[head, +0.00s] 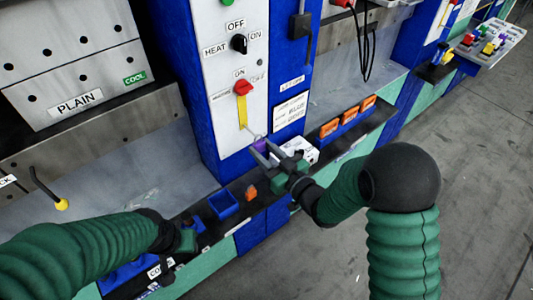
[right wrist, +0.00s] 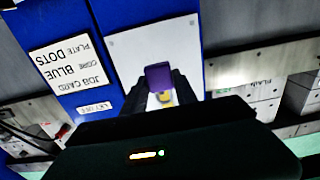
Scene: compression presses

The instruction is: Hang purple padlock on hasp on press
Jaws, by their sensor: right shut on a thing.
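The purple padlock (head: 260,146) is in my right gripper (head: 268,152), which is shut on its body, in front of the white press panel. It also shows between the fingertips in the right wrist view (right wrist: 158,76). A yellow hasp (head: 242,110) hangs down from the red switch (head: 243,87) on the panel. The padlock's grey shackle is close to the hasp's lower end; I cannot tell if it passes through it. In the wrist view, yellow (right wrist: 163,97) shows just beside the padlock. My left gripper (head: 187,240) is low over the front ledge, its fingers unclear.
The blue press column carries a black selector knob (head: 238,44) and a job card (head: 290,113). A white box (head: 300,148), an orange item (head: 250,193) and a blue bin (head: 223,203) are on the ledge below. Orange bins (head: 348,116) stand to the right.

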